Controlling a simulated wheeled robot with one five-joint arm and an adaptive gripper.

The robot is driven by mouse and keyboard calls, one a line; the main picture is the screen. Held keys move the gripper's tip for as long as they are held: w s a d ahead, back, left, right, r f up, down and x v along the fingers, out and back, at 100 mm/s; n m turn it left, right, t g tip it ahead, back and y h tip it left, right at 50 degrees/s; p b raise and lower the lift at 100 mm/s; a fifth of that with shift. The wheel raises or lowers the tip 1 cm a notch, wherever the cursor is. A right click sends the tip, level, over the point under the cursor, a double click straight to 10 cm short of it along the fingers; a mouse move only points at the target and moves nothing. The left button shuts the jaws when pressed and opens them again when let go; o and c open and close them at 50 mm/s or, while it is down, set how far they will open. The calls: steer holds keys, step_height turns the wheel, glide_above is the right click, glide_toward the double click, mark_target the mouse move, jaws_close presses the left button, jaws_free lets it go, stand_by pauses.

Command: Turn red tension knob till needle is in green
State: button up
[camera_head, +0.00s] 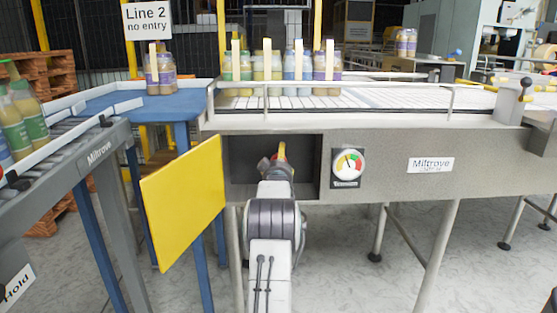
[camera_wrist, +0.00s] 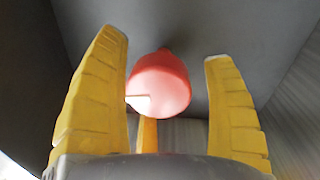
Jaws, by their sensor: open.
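The red tension knob (camera_wrist: 160,85) shows in the wrist view inside a grey recess, with a pale mark on its face. In the head view my arm reaches into the open recess (camera_head: 240,165) and hides most of the knob; my gripper (camera_head: 280,155) is mostly hidden there too. The round gauge (camera_head: 349,163) sits on the panel right of the recess. It has green and red zones; its needle is too small to read surely.
A yellow door (camera_head: 184,203) hangs open left of the recess. Bottles (camera_head: 278,65) stand on the conveyor (camera_head: 400,97) above. A grey roller conveyor (camera_head: 75,150) and a blue table (camera_head: 150,105) stand at the left. A "Line 2 no entry" sign (camera_head: 148,20) hangs behind.

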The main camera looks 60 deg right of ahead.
steer(key=shift+w+d, duration=0.35)
steer(key=shift+d, duration=0.3)
steer(key=shift+d+f, duration=0.1)
steer(key=c, duration=1.4)
